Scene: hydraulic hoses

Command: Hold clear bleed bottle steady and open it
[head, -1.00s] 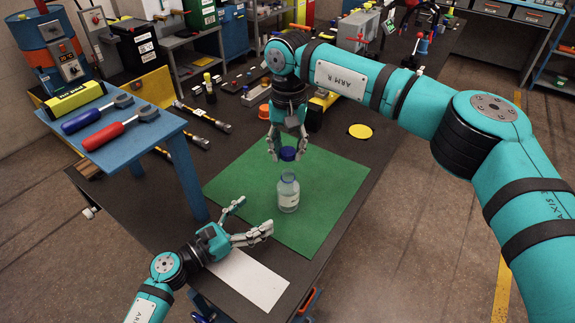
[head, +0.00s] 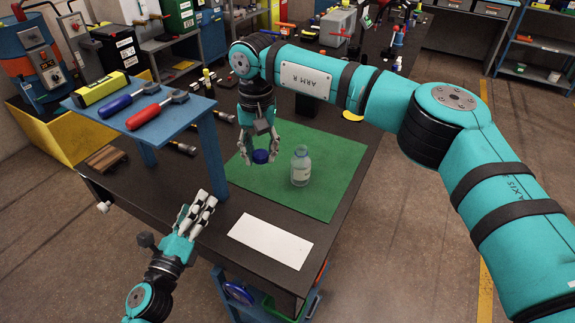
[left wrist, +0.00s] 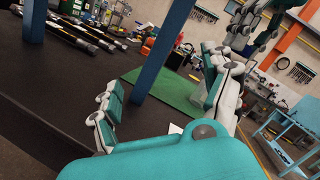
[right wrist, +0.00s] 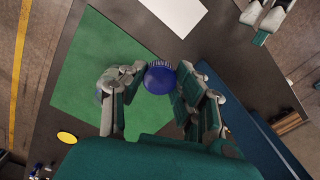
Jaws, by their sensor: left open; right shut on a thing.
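The clear bleed bottle (head: 301,167) stands upright on the green mat (head: 322,195) in the head view, with its neck open and no cap on it. My right gripper (head: 259,158) is shut on the blue cap (head: 261,156), left of the bottle and apart from it. The right wrist view shows the cap (right wrist: 160,78) between the fingertips; the bottle is mostly hidden there behind the left finger. My left gripper (head: 203,208) is open and empty near the bench's front left edge, away from the bottle. Its spread fingers show in the left wrist view (left wrist: 160,105).
A white sheet (head: 270,241) lies in front of the mat. A yellow disc (head: 353,115) lies behind the mat.

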